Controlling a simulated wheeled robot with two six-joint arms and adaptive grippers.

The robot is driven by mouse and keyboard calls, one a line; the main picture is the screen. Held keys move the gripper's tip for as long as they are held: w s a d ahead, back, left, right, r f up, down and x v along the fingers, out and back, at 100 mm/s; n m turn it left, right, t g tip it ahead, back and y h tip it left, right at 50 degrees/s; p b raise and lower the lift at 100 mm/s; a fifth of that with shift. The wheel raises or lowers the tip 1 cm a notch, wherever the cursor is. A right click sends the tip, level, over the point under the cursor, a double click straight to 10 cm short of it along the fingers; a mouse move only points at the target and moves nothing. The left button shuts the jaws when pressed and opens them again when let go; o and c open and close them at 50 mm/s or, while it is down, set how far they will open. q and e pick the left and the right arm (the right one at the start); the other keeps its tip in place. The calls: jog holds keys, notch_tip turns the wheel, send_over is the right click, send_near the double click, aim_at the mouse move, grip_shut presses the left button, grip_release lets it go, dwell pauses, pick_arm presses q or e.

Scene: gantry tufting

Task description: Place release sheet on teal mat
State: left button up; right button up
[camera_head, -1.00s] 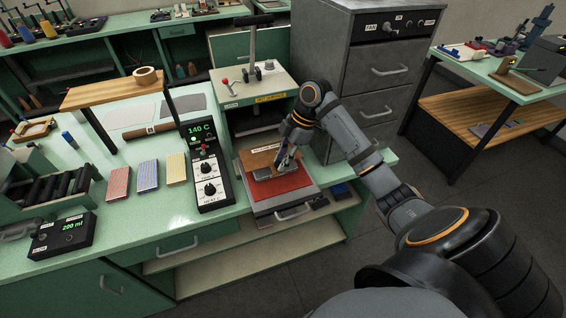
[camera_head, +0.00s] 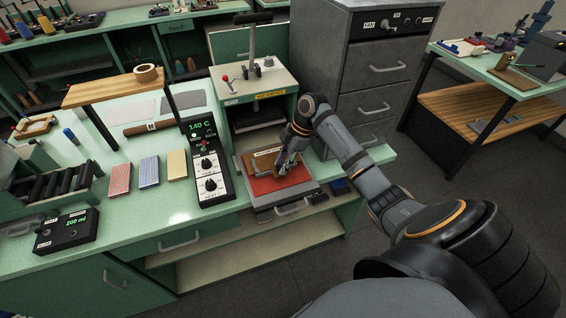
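A brown sheet with a white label strip, which looks like the release sheet (camera_head: 256,166), is at the press's pulled-out tray. It is over a red mat (camera_head: 297,183); no mat there looks teal. My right gripper (camera_head: 282,169) is at the sheet's right part and hides some of it. Its fingers are too small and dark to tell whether they are open or shut on the sheet. I cannot tell whether the sheet lies flat on the red mat or is just above it. My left gripper is out of view.
The green press (camera_head: 254,88) stands behind the tray, with a control box (camera_head: 207,165) reading 140 C to its left. Red, blue and yellow striped pieces (camera_head: 149,172) lie further left. A grey cabinet (camera_head: 377,75) stands right of the press, close to my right arm.

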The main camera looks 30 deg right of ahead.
jog(key=shift+o, duration=1.2)
jog(key=shift+r, duration=0.25)
jog(key=b+v, duration=0.2)
jog(key=v, duration=1)
jog(key=shift+f, duration=0.15)
